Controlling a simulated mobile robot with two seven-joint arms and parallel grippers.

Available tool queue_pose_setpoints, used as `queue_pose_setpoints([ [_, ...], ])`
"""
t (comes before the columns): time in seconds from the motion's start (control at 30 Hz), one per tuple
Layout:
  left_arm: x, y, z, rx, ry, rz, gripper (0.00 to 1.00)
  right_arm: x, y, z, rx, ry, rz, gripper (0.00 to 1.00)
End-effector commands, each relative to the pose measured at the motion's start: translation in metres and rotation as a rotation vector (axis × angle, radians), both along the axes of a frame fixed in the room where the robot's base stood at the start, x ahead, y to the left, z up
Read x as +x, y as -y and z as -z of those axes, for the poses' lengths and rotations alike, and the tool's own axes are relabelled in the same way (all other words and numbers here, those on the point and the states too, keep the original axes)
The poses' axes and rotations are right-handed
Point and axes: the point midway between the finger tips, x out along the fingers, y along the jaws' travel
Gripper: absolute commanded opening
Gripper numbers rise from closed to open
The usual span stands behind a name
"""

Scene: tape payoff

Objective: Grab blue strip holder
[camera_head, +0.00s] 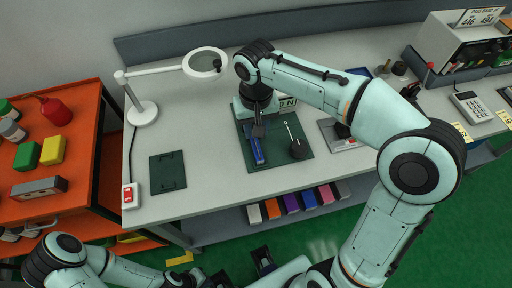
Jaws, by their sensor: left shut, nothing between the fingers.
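The blue strip holder (257,152) is a narrow blue piece on the dark green mat (284,160) near the middle of the workbench. My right gripper (259,130) points down at the far end of the blue holder. Its fingers are small and dark, and I cannot tell whether they touch or grip it. The far end of the holder is partly hidden by the gripper. My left gripper (264,260) is low at the bottom of the picture, in front of the bench, shut and empty.
A dark spindle stand (297,149) shares the mat. A magnifier lamp (143,113) and a flat dark green plate (168,171) lie left. Instruments (463,52) stand at the back right. An orange shelf (82,100) flanks the bench. Coloured boxes (291,203) sit underneath.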

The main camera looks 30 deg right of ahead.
Motion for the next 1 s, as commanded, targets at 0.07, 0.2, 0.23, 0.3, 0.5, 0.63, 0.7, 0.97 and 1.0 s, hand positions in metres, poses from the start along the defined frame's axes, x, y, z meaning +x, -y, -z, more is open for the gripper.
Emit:
queue_pose_setpoints([
  [0.07, -0.001, 0.000, 0.003, 0.000, -0.001, 0.000, 0.00, 0.000, 0.000, 0.013, 0.000, -0.003, 0.001, 0.34],
  [0.2, -0.001, 0.000, 0.004, 0.000, -0.001, 0.000, 0.00, 0.000, 0.000, 0.022, 0.001, 0.000, 0.000, 0.34],
  [0.23, -0.001, 0.000, 0.004, 0.000, -0.001, 0.000, 0.00, 0.000, 0.000, 0.023, 0.001, 0.000, 0.000, 0.34],
  [0.3, -0.001, 0.000, 0.005, 0.000, -0.001, 0.000, 0.00, 0.000, 0.001, 0.030, 0.000, -0.002, 0.000, 0.34],
  [0.5, -0.003, 0.000, 0.009, 0.000, -0.002, 0.000, 0.00, -0.001, 0.004, 0.061, 0.000, -0.003, 0.000, 0.34],
  [0.63, -0.003, 0.000, 0.010, 0.000, -0.003, 0.000, 0.00, 0.000, 0.004, 0.072, 0.001, -0.001, 0.000, 0.34],
  [0.7, -0.003, 0.000, 0.010, 0.000, -0.003, 0.000, 0.00, 0.000, 0.003, 0.074, 0.001, 0.000, 0.000, 0.34],
  [0.97, -0.003, 0.000, 0.010, 0.000, -0.003, 0.000, 0.00, 0.000, 0.003, 0.074, 0.001, 0.001, 0.000, 0.08],
  [1.0, -0.003, 0.000, 0.010, 0.000, -0.003, 0.000, 0.00, 0.000, 0.003, 0.073, 0.001, 0.001, 0.000, 0.00],
])
